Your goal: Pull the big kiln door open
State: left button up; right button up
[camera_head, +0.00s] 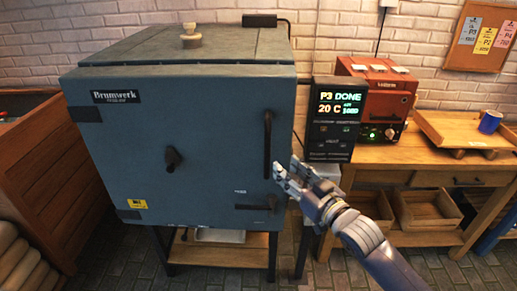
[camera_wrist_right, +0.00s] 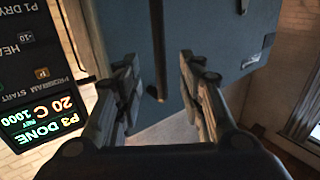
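The big blue-grey kiln (camera_head: 180,130) stands at the left, and its front door (camera_head: 190,170) looks shut. A dark vertical handle (camera_head: 267,145) runs along the door's right side. My right gripper (camera_head: 286,172) is just right of the handle's lower end. In the right wrist view the fingers of my right gripper (camera_wrist_right: 158,72) are spread apart with nothing clamped. The dark handle (camera_wrist_right: 156,45) shows in line with the gap between them, apart from both fingers. I cannot tell how deep it lies. My left gripper is out of view.
A control panel (camera_head: 335,118) reading "P3 DONE" and 20 C stands right of the kiln. A small red kiln (camera_head: 383,95) and a wooden tray (camera_head: 460,130) sit on the wooden bench. A wooden cabinet (camera_head: 40,170) is at the left. Brick floor lies in front.

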aim_at(269, 152)
jog(key=p+x, duration=0.2)
jog(key=x, duration=0.6)
jog(key=shift+w+a+r, duration=0.1)
jog(key=shift+w+a, duration=0.05)
jog(key=shift+w, duration=0.1)
jog(key=shift+x, duration=1.05)
grip_shut()
